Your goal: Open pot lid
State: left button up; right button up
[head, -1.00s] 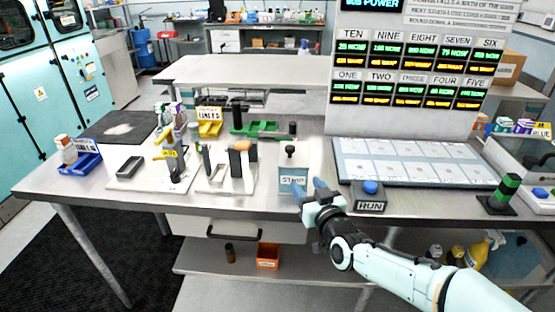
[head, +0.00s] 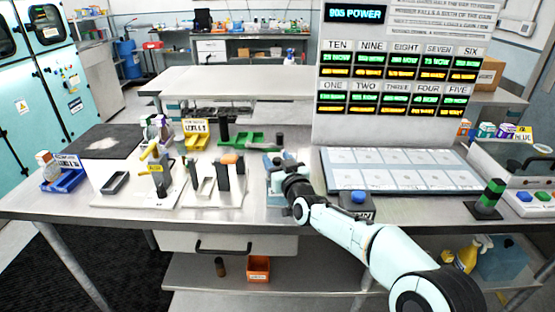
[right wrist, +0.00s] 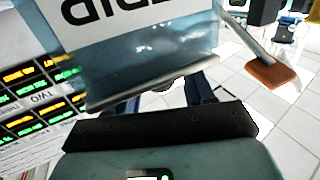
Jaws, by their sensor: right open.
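The pot is a small blue-grey box (head: 275,186) at the front middle of the bench. In the right wrist view its translucent wall (right wrist: 150,62) fills the upper middle, with a white label whose upside-down letters appear to end in "DIP". My right gripper (head: 276,162) is at the top of the pot, its blue fingers open. They also show in the right wrist view (right wrist: 165,98), one on each side of a small dark piece, perhaps the lid knob. Contact cannot be told. The lid is mostly hidden behind the gripper. My left gripper is out of view.
Left of the pot stands a white stand with an orange-topped black block (head: 230,165). A RUN button box (head: 358,203) and a large white panel tray (head: 400,170) lie to the right. Green bins (head: 240,140) and a dark cylinder (head: 279,139) are behind.

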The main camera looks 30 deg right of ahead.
jog(key=shift+w, duration=0.25)
grip_shut()
